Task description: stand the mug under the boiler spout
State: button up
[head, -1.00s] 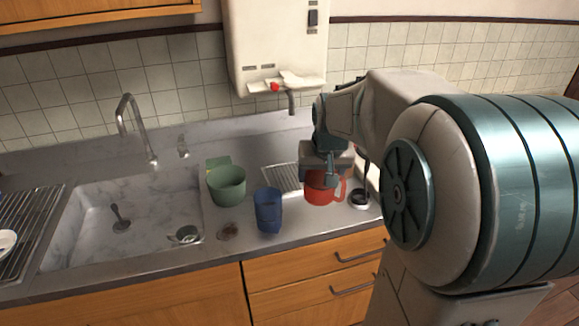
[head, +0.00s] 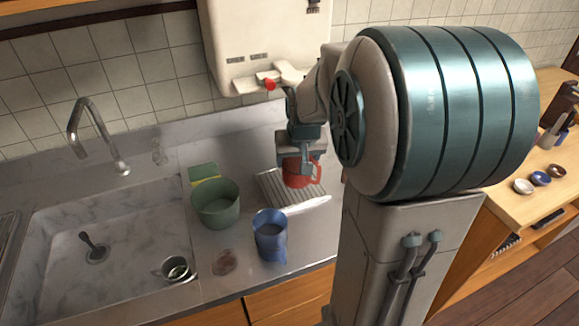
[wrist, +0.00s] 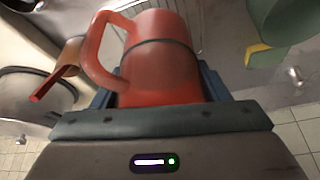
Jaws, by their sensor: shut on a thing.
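The red mug (head: 303,173) is upright in my gripper (head: 300,155), which is shut on it from above. It is over or on the slatted drain rack (head: 272,190); I cannot tell whether its base touches. The mug (wrist: 160,70) fills the middle of the wrist view between the fingers, its handle to the left. The white boiler (head: 262,42) hangs on the wall behind, with a red tap knob (head: 270,85) at its lower edge. My arm hides most of the spout in the head view, so its alignment with the mug is unclear.
Small bowls (head: 541,178) sit on the right counter.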

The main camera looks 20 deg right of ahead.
jog(key=f, duration=0.8)
jog(key=shift+w+f, duration=0.2)
jog(key=w, duration=0.1)
jog(key=w+p, duration=0.1)
jog(key=w, duration=0.1)
jog(key=shift+d+r, duration=0.2)
jog(key=shift+d, duration=0.15)
jog(key=shift+w+d, duration=0.15)
jog(key=shift+w, duration=0.7)
jog(key=w, duration=0.1)
jog(key=w+p, duration=0.1)
jog(key=w, duration=0.1)
jog(key=shift+d+f, duration=0.25)
jog(key=shift+d, duration=0.05)
jog(key=shift+f+p, duration=0.3)
jog(key=shift+f, duration=0.1)
jog(key=shift+f, duration=0.1)
jog(key=shift+s+f+b, duration=0.1)
jog(key=shift+f+b, duration=0.05)
jog(key=shift+b, duration=0.15)
jog(key=o, duration=1)
jog(key=shift+r, duration=0.2)
